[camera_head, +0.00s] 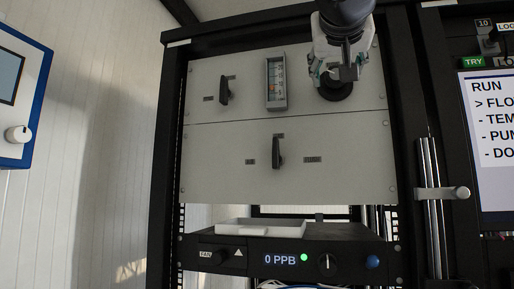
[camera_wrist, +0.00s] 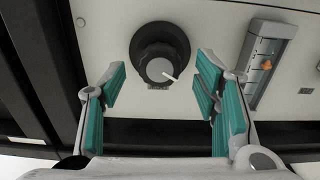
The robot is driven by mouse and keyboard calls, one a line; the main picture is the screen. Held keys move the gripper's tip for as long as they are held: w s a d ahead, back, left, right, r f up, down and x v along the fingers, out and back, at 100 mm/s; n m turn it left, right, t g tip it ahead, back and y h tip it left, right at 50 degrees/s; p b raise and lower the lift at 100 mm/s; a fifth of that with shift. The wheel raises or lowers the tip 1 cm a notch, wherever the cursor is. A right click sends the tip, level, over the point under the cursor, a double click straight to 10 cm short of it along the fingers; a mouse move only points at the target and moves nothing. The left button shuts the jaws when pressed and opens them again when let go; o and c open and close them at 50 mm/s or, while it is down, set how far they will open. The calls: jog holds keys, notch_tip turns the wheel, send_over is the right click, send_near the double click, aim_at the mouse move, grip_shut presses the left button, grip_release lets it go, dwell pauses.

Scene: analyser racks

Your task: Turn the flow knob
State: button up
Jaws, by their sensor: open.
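The flow knob (camera_head: 335,91) is a round black knob at the upper right of the grey panel in the head view, partly hidden behind my gripper. In the wrist view the knob (camera_wrist: 160,55) shows a grey cap with a white pointer line slanting to lower right. My gripper (camera_head: 337,72) is in front of the knob. In the wrist view my gripper (camera_wrist: 160,82) is open, with one teal-padded finger on each side of the knob and gaps to both. The flow gauge (camera_head: 276,84), with an orange mark, is left of the knob; it also shows in the wrist view (camera_wrist: 268,62).
Two black lever switches, one upper (camera_head: 224,91) and one lower (camera_head: 278,152), stick out of the panel. A lower unit (camera_head: 250,257) reads "0 PPB" and carries a white tray (camera_head: 258,229). A vertical rail (camera_head: 432,195) and a screen (camera_head: 492,140) stand at the right.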

jog(key=shift+x, duration=1.4)
jog(key=c, duration=1.1)
jog(key=shift+n, duration=1.2)
jog(key=shift+c, duration=0.2)
jog(key=o, duration=1.1)
jog(key=shift+o, duration=0.2)
jog(key=shift+s, duration=0.1)
jog(key=v, duration=1.1)
jog(key=shift+s, duration=0.4)
jog(key=shift+a, duration=0.15)
